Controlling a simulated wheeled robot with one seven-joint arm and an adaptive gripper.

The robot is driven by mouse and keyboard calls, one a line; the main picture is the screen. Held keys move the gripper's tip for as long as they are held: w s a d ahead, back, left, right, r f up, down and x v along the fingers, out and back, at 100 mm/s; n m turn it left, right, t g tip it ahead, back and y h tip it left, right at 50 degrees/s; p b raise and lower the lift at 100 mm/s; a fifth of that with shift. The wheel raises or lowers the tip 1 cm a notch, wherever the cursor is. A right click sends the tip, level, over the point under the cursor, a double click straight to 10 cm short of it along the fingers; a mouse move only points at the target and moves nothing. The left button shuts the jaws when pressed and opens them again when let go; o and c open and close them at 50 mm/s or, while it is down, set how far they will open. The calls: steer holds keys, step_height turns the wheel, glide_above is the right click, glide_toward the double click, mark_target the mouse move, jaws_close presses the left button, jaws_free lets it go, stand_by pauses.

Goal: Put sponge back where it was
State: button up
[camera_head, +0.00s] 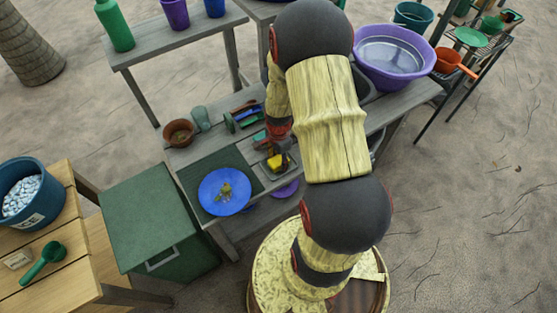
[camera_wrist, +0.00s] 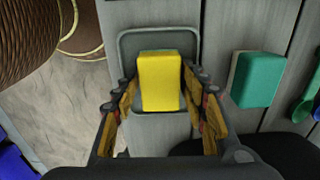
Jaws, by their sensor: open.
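A yellow sponge (camera_wrist: 160,82) lies in a small grey tray (camera_wrist: 127,45) in the wrist view. The sponge also shows in the head view (camera_head: 275,162), partly hidden by my arm. My gripper (camera_wrist: 158,100) is open, with one finger on each side of the sponge. A small gap shows at the left finger; I cannot tell whether the right one touches. A green sponge (camera_wrist: 258,80) lies on the grey boards to the right of the tray in the wrist view.
A blue plate (camera_head: 207,202) lies on the worktable near the sponge. A brown pot (camera_head: 179,132) and a greenish cup (camera_head: 202,118) stand behind it. A purple basin (camera_head: 397,77) is at the right. Green utensils (camera_wrist: 304,106) lie right of the green sponge.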

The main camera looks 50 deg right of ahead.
steer(key=shift+r, duration=0.1)
step_height(320, 180, up, 12)
steer(key=p, duration=0.4)
step_height(320, 180, up, 9)
steer(key=n+t, duration=0.1)
steer(key=n, duration=0.3)
glide_above(278, 160)
steer(key=w+a, duration=0.2)
steer(key=a, duration=0.3)
steer(key=s+a+r+n+t, duration=0.2)
steer(key=s+a+r+n, duration=0.3)
steer(key=a+r+n, duration=0.3)
steer(key=s+a+r+n+t, duration=0.2)
steer(key=s+a+r+n, duration=0.2)
steer(key=a+r+n, duration=0.4)
step_height(278, 160, up, 5)
steer(key=shift+s+a+r+n+t, duration=0.1)
steer(key=shift+s+a+n+t, duration=0.25)
steer(key=shift+a, duration=0.45)
